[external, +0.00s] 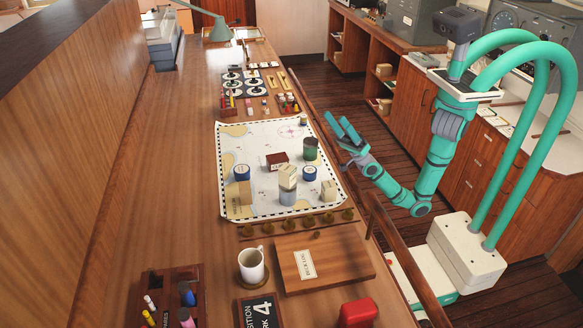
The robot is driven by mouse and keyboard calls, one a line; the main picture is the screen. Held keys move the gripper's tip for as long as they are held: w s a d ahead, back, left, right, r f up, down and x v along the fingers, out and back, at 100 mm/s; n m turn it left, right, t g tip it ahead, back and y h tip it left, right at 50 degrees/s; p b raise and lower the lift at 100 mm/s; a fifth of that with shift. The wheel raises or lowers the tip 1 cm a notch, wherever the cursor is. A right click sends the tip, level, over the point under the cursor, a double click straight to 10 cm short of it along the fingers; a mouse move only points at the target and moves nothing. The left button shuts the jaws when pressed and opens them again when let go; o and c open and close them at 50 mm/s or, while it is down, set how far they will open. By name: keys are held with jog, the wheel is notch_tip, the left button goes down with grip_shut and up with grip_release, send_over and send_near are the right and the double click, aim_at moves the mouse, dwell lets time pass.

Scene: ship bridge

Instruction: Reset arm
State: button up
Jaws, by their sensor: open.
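My teal arm stands at the right of the long wooden counter (185,190) in the external view. Its forearm is bent, with the elbow low and the wrist raised. No object shows between the fingers.
A white mug (251,265), a wooden box lid (324,261) and a red object (357,313) stand nearer. A wooden rail (385,230) runs along the counter's right edge.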

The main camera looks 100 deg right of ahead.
jog(key=s+f+n+g+y, duration=0.2)
jog(key=s+f+n+g, duration=0.25)
jog(key=f, duration=0.85)
jog(key=s+f+n+g+y, duration=0.25)
jog(key=s+f, duration=0.25)
jog(key=f, duration=0.9)
jog(key=s+a+f+g+h, duration=0.1)
jog(key=s+a+f+g, duration=0.1)
jog(key=s+f, duration=0.4)
jog(key=s+a+f+g+h, duration=0.1)
jog(key=s+f+g, duration=0.3)
jog(key=s+f, duration=0.3)
jog(key=s, duration=0.5)
jog(key=shift+a+f+m+g, duration=0.25)
jog(key=shift+a+m+g, duration=0.15)
